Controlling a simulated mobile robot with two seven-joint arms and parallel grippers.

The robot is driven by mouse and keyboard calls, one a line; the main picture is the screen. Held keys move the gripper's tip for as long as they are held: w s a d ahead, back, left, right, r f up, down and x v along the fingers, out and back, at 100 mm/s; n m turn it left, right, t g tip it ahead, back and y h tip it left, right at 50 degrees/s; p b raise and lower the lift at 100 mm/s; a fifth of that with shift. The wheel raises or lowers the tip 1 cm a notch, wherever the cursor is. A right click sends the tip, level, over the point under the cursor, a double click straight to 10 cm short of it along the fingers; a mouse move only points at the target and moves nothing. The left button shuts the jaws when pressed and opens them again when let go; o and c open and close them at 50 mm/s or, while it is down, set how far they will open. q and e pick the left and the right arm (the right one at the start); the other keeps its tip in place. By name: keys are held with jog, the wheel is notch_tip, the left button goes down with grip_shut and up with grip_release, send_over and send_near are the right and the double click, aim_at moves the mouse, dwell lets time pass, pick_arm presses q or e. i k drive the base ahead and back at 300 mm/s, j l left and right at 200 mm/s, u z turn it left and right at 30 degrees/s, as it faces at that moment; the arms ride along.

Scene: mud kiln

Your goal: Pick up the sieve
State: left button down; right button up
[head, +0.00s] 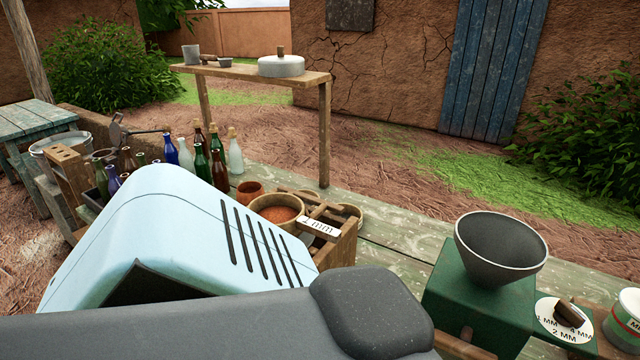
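A round wooden-rimmed vessel (262,216) with orange-red grain or powder inside stands on the bench in the middle of the head view. A wooden rack (343,247) with a "1 mm" label (319,228) stands right beside it. Part of another pale round rim (351,211) shows behind the rack. I cannot tell for sure which of these is the sieve. My own light-blue and grey parts hide the bench in front of them. Neither of my grippers shows in this view.
A green grinder with a dark funnel (500,250), a dial marked in mm (563,321) and a labelled tub (625,318) stand at the right. Several bottles (215,160) crowd the left. The green bench (395,237) is clear between rack and grinder.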

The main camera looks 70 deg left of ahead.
aim_at(286, 211)
jog(key=u, duration=2.45)
jog(key=j+z, duration=0.2)
jog(key=j, duration=0.35)
jog(key=j+z, duration=0.2)
jog(key=j, duration=0.4)
jog(key=k+j+z, duration=0.2)
jog(key=j, duration=0.35)
jog(key=j+z, duration=0.2)
jog(key=j, duration=0.35)
